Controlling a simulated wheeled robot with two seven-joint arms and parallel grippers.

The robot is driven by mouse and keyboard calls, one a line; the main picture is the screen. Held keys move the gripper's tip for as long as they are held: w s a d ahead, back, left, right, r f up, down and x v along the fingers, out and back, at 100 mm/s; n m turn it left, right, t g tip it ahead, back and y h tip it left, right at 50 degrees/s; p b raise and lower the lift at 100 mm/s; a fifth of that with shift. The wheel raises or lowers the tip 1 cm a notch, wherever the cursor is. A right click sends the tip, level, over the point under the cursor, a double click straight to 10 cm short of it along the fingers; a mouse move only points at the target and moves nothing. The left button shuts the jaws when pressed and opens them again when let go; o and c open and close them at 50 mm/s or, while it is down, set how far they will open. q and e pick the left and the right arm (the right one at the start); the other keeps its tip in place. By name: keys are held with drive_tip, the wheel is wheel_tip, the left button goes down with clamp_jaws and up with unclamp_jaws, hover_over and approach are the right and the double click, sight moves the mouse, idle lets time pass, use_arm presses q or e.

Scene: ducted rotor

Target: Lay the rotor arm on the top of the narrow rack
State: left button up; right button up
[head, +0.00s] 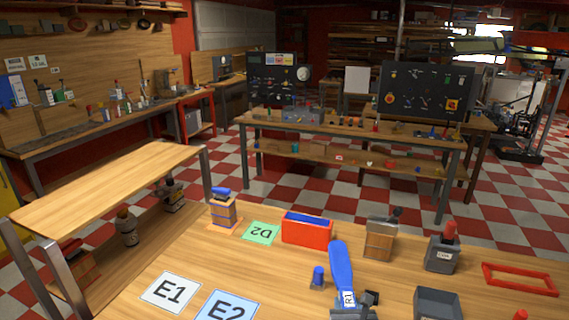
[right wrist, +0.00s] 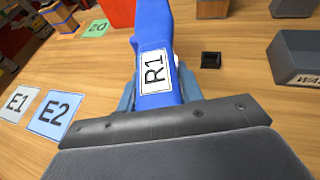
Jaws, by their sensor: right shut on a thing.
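The rotor arm (head: 341,265) is a long blue piece with a white R1 label. My right gripper (head: 354,303) is shut on it near the labelled end, at the front of the workbench. In the right wrist view the rotor arm (right wrist: 153,45) points away from the jaws (right wrist: 160,98), its far end cut off by the frame. The narrow rack (head: 110,185) stands at the left of the head view, with a bare wooden top on metal legs and a lower shelf holding several items. My right gripper is well to the right of it. My left gripper is out of view.
A grey bin (head: 438,304) is right.

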drive_tip(key=shift+s+d+f, duration=0.1)
drive_tip(key=shift+s+d, duration=0.05)
drive_tip(key=shift+d, duration=0.55)
drive_tip(key=shift+s+d+f, duration=0.15)
drive_tip(key=shift+d, duration=0.55)
drive_tip(key=shift+s+d+f, duration=0.1)
drive_tip(key=shift+s+d, duration=0.05)
drive_tip(key=shift+d, duration=0.55)
drive_tip(key=shift+a+r, duration=0.1)
drive_tip(key=shift+r, duration=0.05)
